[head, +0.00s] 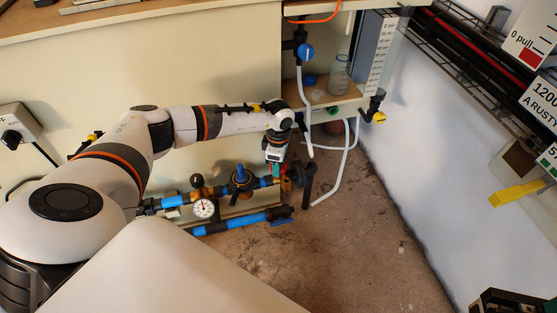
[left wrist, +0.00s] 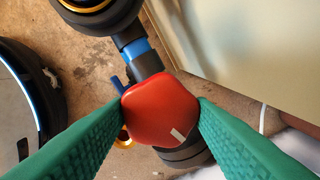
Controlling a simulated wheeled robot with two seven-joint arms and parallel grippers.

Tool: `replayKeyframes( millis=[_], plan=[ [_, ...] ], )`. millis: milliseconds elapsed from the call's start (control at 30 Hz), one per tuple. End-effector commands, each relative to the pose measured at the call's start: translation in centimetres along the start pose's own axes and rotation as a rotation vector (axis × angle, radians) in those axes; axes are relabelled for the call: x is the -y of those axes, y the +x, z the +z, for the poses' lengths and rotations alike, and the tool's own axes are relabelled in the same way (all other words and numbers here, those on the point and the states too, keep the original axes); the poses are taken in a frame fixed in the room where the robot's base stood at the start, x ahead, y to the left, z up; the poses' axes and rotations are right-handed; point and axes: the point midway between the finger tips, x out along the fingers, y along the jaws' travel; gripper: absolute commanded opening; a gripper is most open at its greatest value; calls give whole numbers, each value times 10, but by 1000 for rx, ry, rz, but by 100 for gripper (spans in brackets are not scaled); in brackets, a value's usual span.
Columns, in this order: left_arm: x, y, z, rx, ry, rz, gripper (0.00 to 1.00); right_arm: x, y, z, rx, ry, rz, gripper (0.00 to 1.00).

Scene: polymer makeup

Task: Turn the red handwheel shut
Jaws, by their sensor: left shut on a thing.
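The red handwheel (left wrist: 160,108) shows in the left wrist view as a rounded red cap with a pale mark near its lower edge. My left gripper (left wrist: 161,101) has its two green ribbed fingers against opposite sides of the handwheel and is shut on it. In the head view my left arm reaches across to the pipework, and the left gripper (head: 277,167) points down at the pipe's right end. There the gripper mostly hides the handwheel. I do not make out my right gripper in either view.
Blue pipes (head: 240,220) run low along the wall, with a round gauge (head: 204,208) and a blue-handled valve (head: 240,177) left of the gripper. White hoses (head: 346,160) hang close on the right. A shelf (head: 335,100) holds a beaker (head: 340,75). The floor (head: 370,240) is open at front right.

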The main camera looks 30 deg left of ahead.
Motion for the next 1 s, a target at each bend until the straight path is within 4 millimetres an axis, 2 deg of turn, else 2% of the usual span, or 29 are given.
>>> replayKeyframes(
  millis=[400,1000],
  plan=[
    [1,0,0,-1,246,-2,26,-1,-2,0,3,3,0,0],
    [1,-1,0,0,306,-2,26,-1,-5,-1,-12,4,-4,0]
  ],
)
